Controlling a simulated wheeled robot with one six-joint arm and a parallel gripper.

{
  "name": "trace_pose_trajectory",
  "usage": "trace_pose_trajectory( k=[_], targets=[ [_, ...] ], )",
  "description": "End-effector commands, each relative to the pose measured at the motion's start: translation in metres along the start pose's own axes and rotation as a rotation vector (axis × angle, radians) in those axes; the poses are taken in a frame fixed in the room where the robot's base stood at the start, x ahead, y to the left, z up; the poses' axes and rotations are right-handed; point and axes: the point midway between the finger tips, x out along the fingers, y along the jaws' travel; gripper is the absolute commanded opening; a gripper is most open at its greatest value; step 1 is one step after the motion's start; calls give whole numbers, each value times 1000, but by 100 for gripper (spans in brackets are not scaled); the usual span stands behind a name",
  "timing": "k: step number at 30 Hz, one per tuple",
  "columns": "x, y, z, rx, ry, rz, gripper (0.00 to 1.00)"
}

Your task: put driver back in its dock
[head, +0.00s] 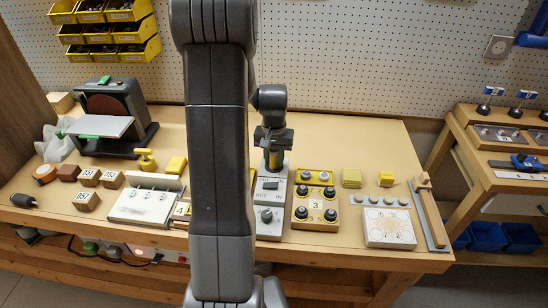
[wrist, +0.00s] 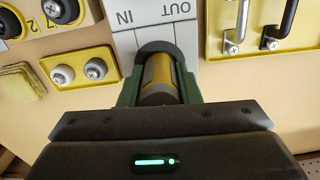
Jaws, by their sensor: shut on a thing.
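My gripper (head: 273,139) is shut on the driver, a dark handle with yellow and grey bands, at the back end of a grey panel (head: 269,228). The driver (head: 275,160) looks roughly upright in the head view. In the wrist view, the driver (wrist: 160,75) sits between the green fingers of my gripper (wrist: 157,72). The panel (wrist: 160,17) carries the words IN and OUT there, beside the driver's dark end. The driver's lower end is hidden, so I cannot tell whether it is seated in the dock or just above it.
A yellow-edged board with several round knobs (head: 315,213) stands close on the right. A sander (head: 112,116) stands at back left. Bare bench top (head: 345,140) shows at back right.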

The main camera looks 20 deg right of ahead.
Motion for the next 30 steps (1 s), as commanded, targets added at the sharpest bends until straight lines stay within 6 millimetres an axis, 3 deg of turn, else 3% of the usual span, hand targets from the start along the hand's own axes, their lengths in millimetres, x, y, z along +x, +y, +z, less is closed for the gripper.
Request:
trace_pose_trajectory(
  k=[22,23,26,30],
  targets=[
    [2,0,0,0,0,0,10],
    [2,0,0,0,0,0,32],
    [3,0,0,0,0,0,52],
    [3,0,0,0,0,0,56]
  ],
)
